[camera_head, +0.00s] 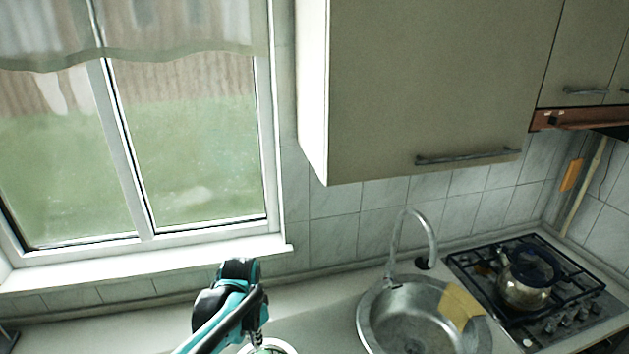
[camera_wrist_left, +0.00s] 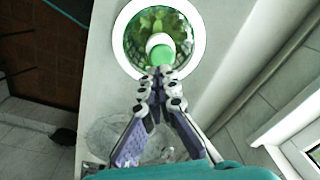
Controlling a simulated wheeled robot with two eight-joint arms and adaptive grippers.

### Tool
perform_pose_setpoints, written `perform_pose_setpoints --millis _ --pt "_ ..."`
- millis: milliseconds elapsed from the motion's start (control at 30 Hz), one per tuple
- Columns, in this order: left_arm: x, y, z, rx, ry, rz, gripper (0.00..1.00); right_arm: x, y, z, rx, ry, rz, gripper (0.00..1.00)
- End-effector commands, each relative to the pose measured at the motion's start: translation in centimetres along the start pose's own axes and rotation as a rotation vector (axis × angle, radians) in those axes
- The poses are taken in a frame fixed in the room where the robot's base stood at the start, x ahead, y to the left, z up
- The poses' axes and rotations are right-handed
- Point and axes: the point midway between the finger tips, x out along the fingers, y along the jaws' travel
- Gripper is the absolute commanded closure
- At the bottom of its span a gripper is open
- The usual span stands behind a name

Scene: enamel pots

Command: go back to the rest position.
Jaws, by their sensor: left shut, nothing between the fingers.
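My left gripper (camera_wrist_left: 161,76) is shut and empty in the left wrist view. Its fingertips meet just beside a green and white knob-like piece (camera_wrist_left: 160,48) in that picture; I cannot tell whether they touch it. That piece sits in the middle of a round white-rimmed pot (camera_wrist_left: 117,42) with a leafy green inside or lid. In the head view my left arm comes in at the bottom, over the counter, and the pot's white rim (camera_head: 283,344) shows partly beside it, cut by the frame. My right gripper is in neither view.
A window stands behind the counter (camera_head: 325,318). To the right are a round steel sink (camera_head: 372,330) with a tap (camera_head: 432,240) and a yellow cloth (camera_head: 459,304), then a gas hob with a kettle (camera_head: 525,290). A wall cabinet (camera_head: 430,90) hangs above.

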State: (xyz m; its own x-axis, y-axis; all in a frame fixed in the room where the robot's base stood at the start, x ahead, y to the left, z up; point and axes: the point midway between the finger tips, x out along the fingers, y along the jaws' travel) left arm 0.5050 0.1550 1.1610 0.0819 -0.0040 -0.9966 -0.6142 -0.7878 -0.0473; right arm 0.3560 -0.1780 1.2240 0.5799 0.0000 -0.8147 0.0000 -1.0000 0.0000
Motion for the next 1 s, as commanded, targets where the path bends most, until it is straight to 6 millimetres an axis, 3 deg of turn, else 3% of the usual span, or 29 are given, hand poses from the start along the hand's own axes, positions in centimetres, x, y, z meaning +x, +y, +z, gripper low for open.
perform_pose_setpoints --millis 33,100,267,500,700,1000 --pt "1.2 0.7 1.3 -0.041 0.027 -0.019 1.00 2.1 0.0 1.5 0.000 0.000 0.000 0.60" --pt "1.6 1.5 2.8 -0.111 0.076 -0.049 1.00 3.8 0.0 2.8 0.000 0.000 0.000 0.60" --pt "3.1 3.4 6.3 -0.273 0.195 -0.108 1.00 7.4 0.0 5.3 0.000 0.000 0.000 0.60" --pt "7.5 6.3 11.3 -0.499 0.381 -0.164 1.00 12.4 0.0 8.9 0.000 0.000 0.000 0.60" --pt "10.2 7.7 13.6 -0.616 0.487 -0.180 1.00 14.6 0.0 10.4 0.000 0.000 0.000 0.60" --pt "10.5 7.9 14.0 -0.649 0.518 -0.182 1.00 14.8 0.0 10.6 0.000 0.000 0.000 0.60"
